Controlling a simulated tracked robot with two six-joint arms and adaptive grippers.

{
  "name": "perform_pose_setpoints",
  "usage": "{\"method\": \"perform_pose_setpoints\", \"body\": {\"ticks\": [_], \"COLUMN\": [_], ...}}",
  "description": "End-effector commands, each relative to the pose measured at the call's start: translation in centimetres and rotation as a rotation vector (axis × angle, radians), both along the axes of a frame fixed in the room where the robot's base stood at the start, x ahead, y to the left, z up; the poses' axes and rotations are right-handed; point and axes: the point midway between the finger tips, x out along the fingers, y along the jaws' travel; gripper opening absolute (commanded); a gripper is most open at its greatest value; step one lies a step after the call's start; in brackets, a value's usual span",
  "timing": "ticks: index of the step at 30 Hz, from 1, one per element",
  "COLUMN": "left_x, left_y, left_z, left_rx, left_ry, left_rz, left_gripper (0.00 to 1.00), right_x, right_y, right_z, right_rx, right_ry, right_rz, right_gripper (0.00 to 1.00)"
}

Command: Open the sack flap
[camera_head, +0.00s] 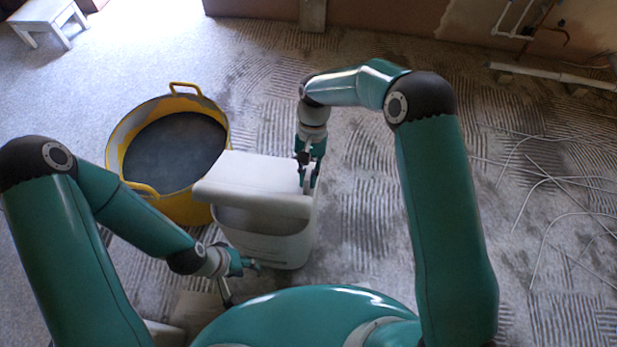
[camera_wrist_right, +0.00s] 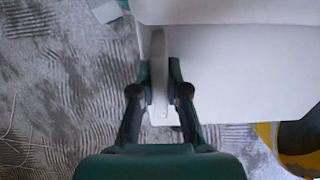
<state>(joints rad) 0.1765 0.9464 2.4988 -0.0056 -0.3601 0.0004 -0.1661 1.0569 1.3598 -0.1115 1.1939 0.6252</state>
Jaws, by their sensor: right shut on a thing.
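The sack (camera_head: 268,248) is a pale, box-shaped body on the floor in front of me. Its white flap (camera_head: 245,178) lies across the top as a broad slab and overhangs on the left; a shaded band shows below its near edge. My right gripper (camera_head: 307,178) points down at the flap's right side. In the right wrist view, its fingers (camera_wrist_right: 160,90) are shut on a narrow pale strip (camera_wrist_right: 158,62) at the flap's edge. My left gripper (camera_head: 243,282) is low at the sack's near left, with its fingers spread and nothing between them.
A yellow tub (camera_head: 118,150) with dark grey contents stands close to the sack's left. Loose pale cables (camera_head: 548,185) lie on the ridged floor at right. A white stool (camera_head: 47,20) stands far left.

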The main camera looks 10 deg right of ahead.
Motion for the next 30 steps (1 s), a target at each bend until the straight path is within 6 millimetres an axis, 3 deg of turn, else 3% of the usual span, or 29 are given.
{"method": "perform_pose_setpoints", "body": {"ticks": [9,27,28,30], "left_x": [0.0,0.0,0.0,0.0], "left_y": [0.0,0.0,0.0,0.0], "left_z": [1.3,1.4,1.4,1.4], "left_rx": [0.0,0.0,0.0,0.0], "left_ry": [0.001,0.0,0.0,0.0], "left_rz": [0.0,0.0,0.0,0.0], "left_gripper": [0.4,0.4,0.4,0.4], "right_x": [1.6,2.0,2.0,2.0], "right_y": [-0.7,-0.9,-0.9,-0.8], "right_z": [1.0,1.1,1.1,1.1], "right_rx": [0.036,0.044,0.045,0.045], "right_ry": [0.115,0.147,0.146,0.146], "right_rz": [-0.001,0.0,-0.001,-0.001], "right_gripper": [0.0,0.0,0.17,0.29]}}
